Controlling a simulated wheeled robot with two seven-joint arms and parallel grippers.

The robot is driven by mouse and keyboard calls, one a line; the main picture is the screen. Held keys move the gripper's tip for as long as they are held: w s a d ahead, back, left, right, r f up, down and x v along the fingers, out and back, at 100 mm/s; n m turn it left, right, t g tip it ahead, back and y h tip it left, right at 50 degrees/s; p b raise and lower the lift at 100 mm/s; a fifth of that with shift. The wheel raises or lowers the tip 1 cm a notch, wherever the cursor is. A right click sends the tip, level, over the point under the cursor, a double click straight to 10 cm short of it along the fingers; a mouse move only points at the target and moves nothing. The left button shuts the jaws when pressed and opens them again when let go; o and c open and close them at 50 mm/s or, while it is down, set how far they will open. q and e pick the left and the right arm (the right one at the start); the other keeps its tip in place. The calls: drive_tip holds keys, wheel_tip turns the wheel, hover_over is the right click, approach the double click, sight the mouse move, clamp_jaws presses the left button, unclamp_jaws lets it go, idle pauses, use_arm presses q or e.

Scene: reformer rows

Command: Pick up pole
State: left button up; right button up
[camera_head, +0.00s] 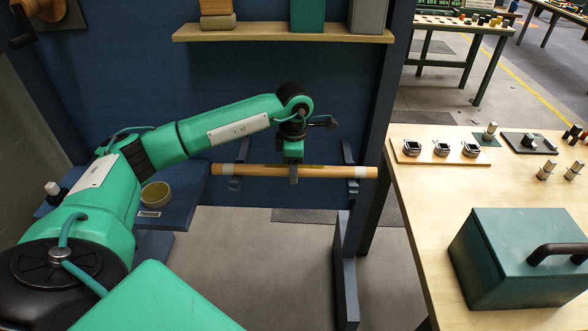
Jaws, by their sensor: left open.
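A wooden pole (325,172) with white bands near its ends lies level across dark wall brackets, in front of the blue panel. My left gripper (293,179) is open at the middle of the pole, pointing down, with a finger in front of it. The far finger is hidden, so I cannot tell whether the jaws touch the pole. My right gripper does not show.
A wooden shelf (280,36) with boxes is above my arm. A yellow bowl (156,194) sits on a blue ledge at left. At right, a light wooden table (430,215) bears a green toolbox (490,265) and small parts. Floor below the pole is clear.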

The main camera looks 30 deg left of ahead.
use_arm(q)
clamp_jaws()
